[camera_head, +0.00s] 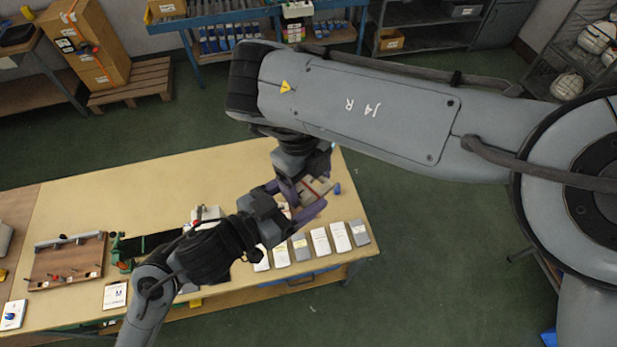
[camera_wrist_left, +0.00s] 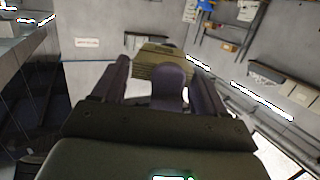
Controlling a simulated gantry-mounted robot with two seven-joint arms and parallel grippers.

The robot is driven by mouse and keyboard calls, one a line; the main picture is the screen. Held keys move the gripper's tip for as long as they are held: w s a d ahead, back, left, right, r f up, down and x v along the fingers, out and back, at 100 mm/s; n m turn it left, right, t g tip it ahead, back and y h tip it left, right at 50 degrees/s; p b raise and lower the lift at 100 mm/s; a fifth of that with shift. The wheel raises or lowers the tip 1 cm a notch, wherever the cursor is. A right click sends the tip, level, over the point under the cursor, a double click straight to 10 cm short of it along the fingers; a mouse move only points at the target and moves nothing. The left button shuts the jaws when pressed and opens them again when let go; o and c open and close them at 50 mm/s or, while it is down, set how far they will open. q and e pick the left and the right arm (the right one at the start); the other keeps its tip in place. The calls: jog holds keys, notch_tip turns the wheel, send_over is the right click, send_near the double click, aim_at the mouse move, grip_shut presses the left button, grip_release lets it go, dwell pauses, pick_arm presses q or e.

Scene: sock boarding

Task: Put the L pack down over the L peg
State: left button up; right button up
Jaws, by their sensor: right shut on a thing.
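My left arm reaches in from the lower left; its gripper (camera_head: 285,197) is over the right part of the table, close to my right gripper (camera_head: 312,200). In the left wrist view the fingers of my left gripper (camera_wrist_left: 163,75) stand apart. A purple rounded part and an olive block (camera_wrist_left: 165,62) show between or beyond them; I cannot tell how far off. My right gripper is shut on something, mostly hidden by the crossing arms. A tan piece with a red strip (camera_head: 318,187) shows there; I cannot tell if it is the L pack. I cannot identify the L peg.
A row of white and grey packs (camera_head: 320,241) lies along the table's (camera_head: 110,200) front right edge. A brown board (camera_head: 45,264) with small pegs and a white card marked M (camera_head: 115,295) are at the left. A blue item (camera_head: 337,188) is at the right edge.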

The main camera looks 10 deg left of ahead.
pick_arm(q)
jog(key=o, duration=0.3)
jog(key=shift+f, duration=0.1)
